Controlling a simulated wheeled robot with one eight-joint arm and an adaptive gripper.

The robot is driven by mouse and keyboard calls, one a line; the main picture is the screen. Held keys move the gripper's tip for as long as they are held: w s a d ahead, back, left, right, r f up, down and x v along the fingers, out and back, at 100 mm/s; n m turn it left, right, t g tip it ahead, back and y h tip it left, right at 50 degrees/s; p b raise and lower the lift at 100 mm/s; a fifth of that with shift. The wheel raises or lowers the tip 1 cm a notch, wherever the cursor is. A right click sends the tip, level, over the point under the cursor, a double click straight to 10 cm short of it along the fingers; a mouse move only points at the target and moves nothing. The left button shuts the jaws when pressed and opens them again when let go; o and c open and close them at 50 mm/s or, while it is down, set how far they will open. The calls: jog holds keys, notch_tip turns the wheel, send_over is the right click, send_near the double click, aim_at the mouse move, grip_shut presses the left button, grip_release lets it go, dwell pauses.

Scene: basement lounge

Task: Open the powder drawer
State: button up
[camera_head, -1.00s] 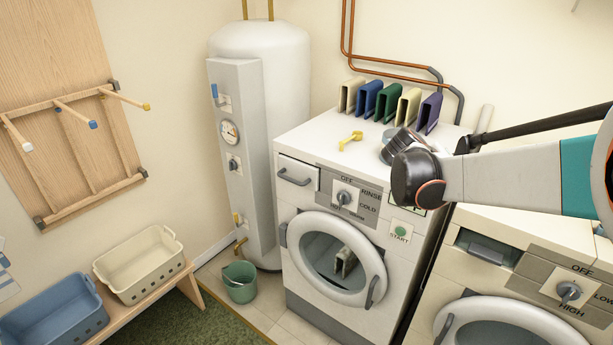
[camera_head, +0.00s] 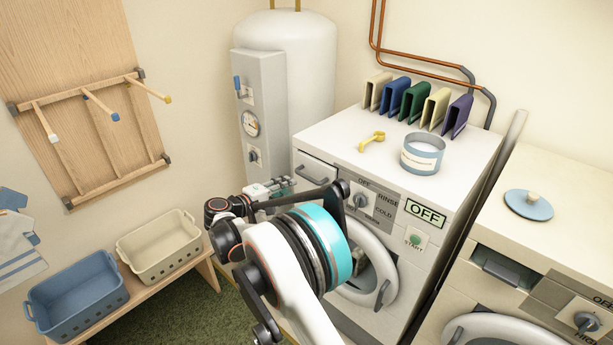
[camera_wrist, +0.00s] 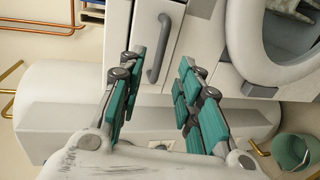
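The powder drawer (camera_head: 322,166) is at the upper left of the front washing machine (camera_head: 345,140) and looks shut. Its grey bar handle (camera_wrist: 160,50) shows in the wrist view, and also in the head view (camera_head: 311,178). My gripper (camera_wrist: 163,62) is open, with teal pads on both fingers. In the wrist view the handle appears between the fingertips; I see no clear contact. In the head view my gripper (camera_head: 271,190) is just left of the drawer, partly hidden by my arm.
A labelled tub (camera_head: 422,156) and yellow scoop (camera_head: 372,141) stand on the washer. The water heater cabinet (camera_head: 262,110) is close behind my gripper. A bench (camera_head: 150,290) with baskets is at left. A green bucket (camera_wrist: 292,150) is on the floor.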

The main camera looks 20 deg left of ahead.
aim_at(308, 179)
jog(key=x, duration=0.4)
jog(key=b+x, duration=0.1)
jog(key=x, duration=0.8)
jog(key=shift+w+a+f+b, duration=0.15)
jog(key=shift+a+f+b, duration=0.1)
jog(key=shift+b, duration=0.15)
grip_shut()
